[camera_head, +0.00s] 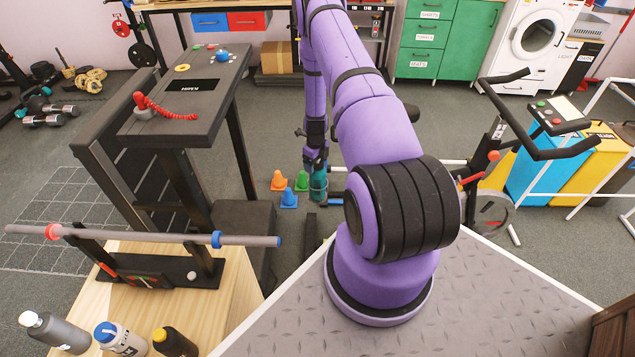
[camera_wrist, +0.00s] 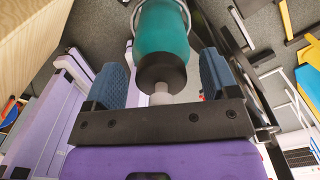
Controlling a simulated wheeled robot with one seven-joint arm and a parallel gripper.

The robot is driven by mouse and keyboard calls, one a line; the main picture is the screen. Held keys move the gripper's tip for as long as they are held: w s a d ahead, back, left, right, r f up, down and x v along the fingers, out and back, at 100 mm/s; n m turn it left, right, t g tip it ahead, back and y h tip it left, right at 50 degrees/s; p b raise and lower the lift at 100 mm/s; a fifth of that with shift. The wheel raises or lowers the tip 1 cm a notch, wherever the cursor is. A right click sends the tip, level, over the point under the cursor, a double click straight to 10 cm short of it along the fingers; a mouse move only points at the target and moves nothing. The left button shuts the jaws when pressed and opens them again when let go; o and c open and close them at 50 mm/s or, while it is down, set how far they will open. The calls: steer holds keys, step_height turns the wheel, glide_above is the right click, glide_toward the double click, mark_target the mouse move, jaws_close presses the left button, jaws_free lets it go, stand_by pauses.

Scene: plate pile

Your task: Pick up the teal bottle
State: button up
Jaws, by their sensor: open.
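The teal bottle (camera_wrist: 163,35) has a black neck and a pale spout, with the spout pointing toward my gripper's palm. A thin light ring passes around its body at the top of the wrist view. In the head view the bottle (camera_head: 318,183) is small, below the end of my arm and beside the cones. My gripper (camera_wrist: 162,78) is open, its blue pads on either side of the bottle's neck, with a visible gap at each side. In the head view my gripper (camera_head: 316,155) is just above the bottle and partly covers it.
Orange, green and blue cones (camera_head: 289,198) stand close to the bottle's left. A dark bench (camera_head: 170,120) is at left, an exercise bike (camera_head: 520,130) at right. Several other bottles (camera_head: 120,340) stand on a wooden top at lower left, near a barbell rack (camera_head: 150,275).

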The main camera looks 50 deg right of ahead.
steer(key=c, duration=1.3)
steer(key=shift+c, duration=0.2)
steer(key=shift+r, duration=0.2)
